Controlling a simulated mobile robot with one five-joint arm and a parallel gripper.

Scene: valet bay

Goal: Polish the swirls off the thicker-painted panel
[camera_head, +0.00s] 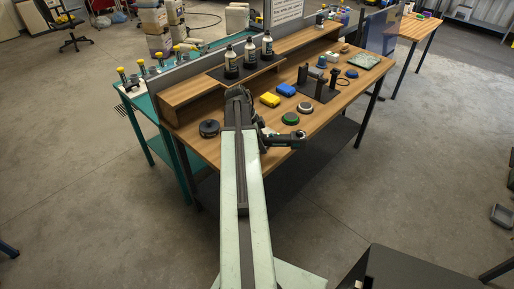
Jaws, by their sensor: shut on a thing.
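My arm reaches forward over the wooden workbench. My gripper (267,137), partly hidden by my arm, is shut on a dark hand tool (286,141) near the bench's front edge. The tool lies roughly level and points right; its exact kind is too small to tell. A flat grey-green panel (364,61) lies at the bench's far right end, well apart from my gripper. Paint thickness and swirls cannot be made out. Two round pads, one green-rimmed (290,118) and one grey (305,108), lie just beyond the tool.
Several bottles (249,52) stand on the raised shelf (200,84). A black round item (209,128) lies left of my arm. The right front bench top is clear.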

